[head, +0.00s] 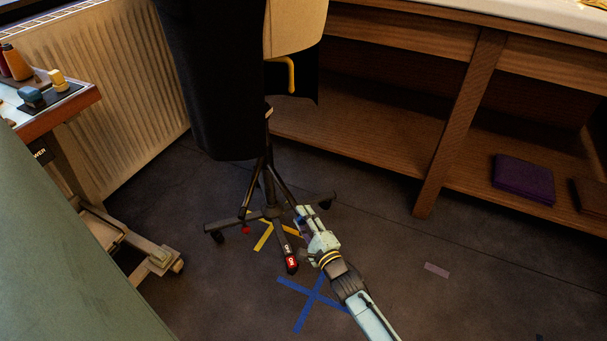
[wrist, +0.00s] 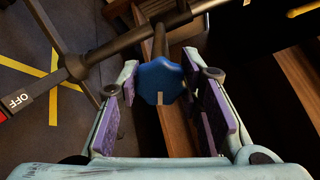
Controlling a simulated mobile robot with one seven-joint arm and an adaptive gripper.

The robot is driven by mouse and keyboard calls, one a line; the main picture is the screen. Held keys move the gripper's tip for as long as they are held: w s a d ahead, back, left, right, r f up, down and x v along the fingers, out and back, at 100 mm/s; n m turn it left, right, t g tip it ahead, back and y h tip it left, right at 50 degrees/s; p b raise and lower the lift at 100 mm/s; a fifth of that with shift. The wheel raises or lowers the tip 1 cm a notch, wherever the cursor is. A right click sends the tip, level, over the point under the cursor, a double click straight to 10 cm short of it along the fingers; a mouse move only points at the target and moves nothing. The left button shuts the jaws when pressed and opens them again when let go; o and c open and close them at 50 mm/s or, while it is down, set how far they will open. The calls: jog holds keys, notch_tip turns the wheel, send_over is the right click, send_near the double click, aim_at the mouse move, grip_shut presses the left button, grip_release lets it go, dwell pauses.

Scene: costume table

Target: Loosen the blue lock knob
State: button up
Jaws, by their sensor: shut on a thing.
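The blue lock knob (wrist: 160,84) is a faceted knob with a pale mark on its near face, on the dark metal stand (head: 268,190). My gripper (wrist: 160,70) has its purple-padded fingers on either side of the knob, shut on it. In the head view my gripper (head: 301,216) reaches low beside the stand's legs, near the floor. The knob is not clearly visible there, mostly hidden by the fingers. The stand carries a black form with a cream panel (head: 296,25) above.
A red OFF-marked foot (head: 291,262) is on a stand leg, near blue floor tape (head: 313,297) and yellow tape (head: 264,236). A wooden shelf unit (head: 455,125) stands behind on the right, holding a folded purple cloth (head: 523,178). A radiator (head: 110,80) is at left.

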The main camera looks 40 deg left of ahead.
jog(key=shift+n, duration=1.6)
jog(key=o, duration=1.2)
jog(key=shift+d, duration=0.1)
jog(key=v, duration=1.2)
